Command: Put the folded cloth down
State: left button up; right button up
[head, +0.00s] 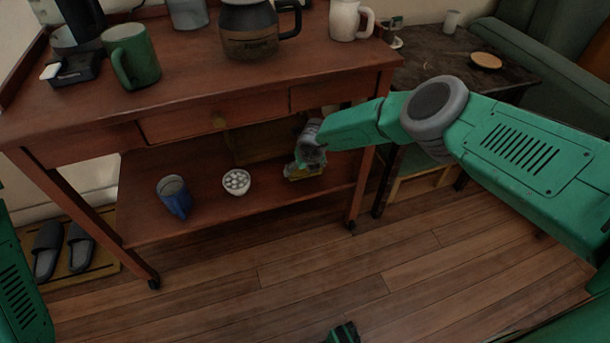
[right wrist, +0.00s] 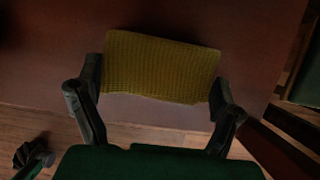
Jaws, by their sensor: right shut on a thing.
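The folded cloth (right wrist: 162,68) is mustard yellow with a ribbed weave. It lies between the two fingers of my right gripper (right wrist: 158,95), which is shut on it at its left and right edges. In the head view the right gripper (head: 305,160) reaches in over the right part of the lower shelf (head: 250,212). A small part of the cloth (head: 304,175) shows under it, close to the shelf board; whether it touches the board is unclear. A dark green and black part at the bottom edge of the head view may be my left gripper (head: 343,332); its fingers cannot be made out.
The cart's top (head: 190,85) overhangs the shelf. A cart leg (head: 363,190) stands just right of the gripper. The shelf's front strip is bare.

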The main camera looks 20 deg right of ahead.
jog(key=shift+f, duration=0.85)
jog(key=shift+d+r, duration=0.15)
jog(key=o, duration=1.4)
jog(key=shift+d, duration=0.1)
jog(key=shift+c, duration=0.2)
pick_arm(q)
jog(key=shift+d+f, duration=0.15)
jog(key=shift+f, duration=0.25)
